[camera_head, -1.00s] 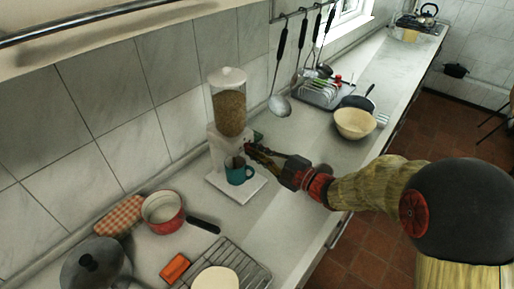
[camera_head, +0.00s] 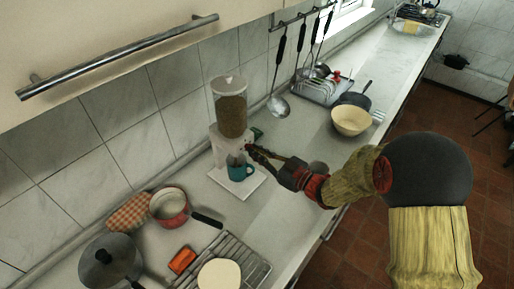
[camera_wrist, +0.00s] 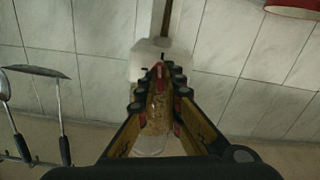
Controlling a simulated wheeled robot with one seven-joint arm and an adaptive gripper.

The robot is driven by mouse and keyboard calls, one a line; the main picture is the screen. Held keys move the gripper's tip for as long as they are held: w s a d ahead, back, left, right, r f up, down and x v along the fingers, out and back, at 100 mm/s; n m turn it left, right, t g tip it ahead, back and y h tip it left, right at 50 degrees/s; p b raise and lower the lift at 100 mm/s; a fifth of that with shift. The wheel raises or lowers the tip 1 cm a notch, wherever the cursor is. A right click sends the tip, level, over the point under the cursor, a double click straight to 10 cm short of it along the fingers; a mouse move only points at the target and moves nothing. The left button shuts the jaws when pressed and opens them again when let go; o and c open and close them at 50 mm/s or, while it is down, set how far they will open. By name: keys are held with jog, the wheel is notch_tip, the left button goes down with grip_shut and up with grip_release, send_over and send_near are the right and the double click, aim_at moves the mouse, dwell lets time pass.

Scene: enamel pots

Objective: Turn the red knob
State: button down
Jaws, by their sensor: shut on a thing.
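A food dispenser (camera_head: 231,118) with a clear hopper of brown grains and a white body stands against the tiled wall. A teal mug (camera_head: 240,170) stands under its front, on the white base. My gripper (camera_head: 250,151) is at the dispenser's front, just above the mug. In the wrist view its fingertips (camera_wrist: 158,72) close together against the white body (camera_wrist: 146,57). A small bit of red, the red knob (camera_wrist: 158,67), shows between the tips and is mostly hidden by them. The hopper's grains (camera_wrist: 155,112) show between the fingers.
A red pot (camera_head: 170,206), a lidded dark pan (camera_head: 108,262), an orange block (camera_head: 182,260) and a wire rack (camera_head: 247,268) lie to the lower left. A cream bowl (camera_head: 350,121) stands right. Ladles (camera_head: 278,105) hang from a rail behind.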

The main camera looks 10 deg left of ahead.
jog(key=shift+m+p, duration=0.5)
jog(key=shift+m, duration=0.4)
jog(key=shift+f, duration=0.1)
jog(key=c, duration=2.1)
grip_release()
jog(key=shift+o, duration=0.9)
jog(key=v, duration=1.2)
